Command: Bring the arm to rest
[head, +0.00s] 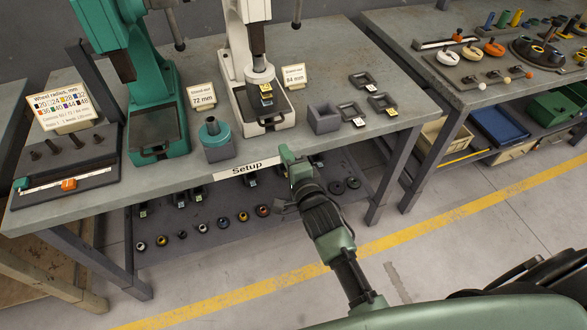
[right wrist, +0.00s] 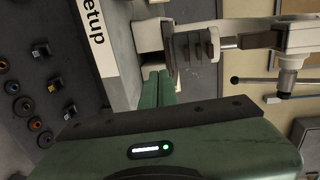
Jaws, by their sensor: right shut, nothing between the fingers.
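My right arm reaches up from the bottom right in the head view. Its gripper (head: 287,153) is at the front edge of the table, just right of the "Setup" label (head: 249,168). In the right wrist view the two green fingers (right wrist: 157,88) lie close together, shut with nothing between them. The white arbor press (head: 262,110) stands behind the gripper on the table, and it also shows in the right wrist view (right wrist: 262,40). The green arbor press (head: 158,125) stands farther left. My left gripper is not in view.
The setup table (head: 330,55) holds a teal-topped block (head: 217,142), a grey box (head: 324,118), small trays (head: 351,110) and sign cards. Several wheels lie on the lower shelf (head: 215,240). A second table (head: 425,20) stands at the right. The floor in front (head: 460,230) is clear.

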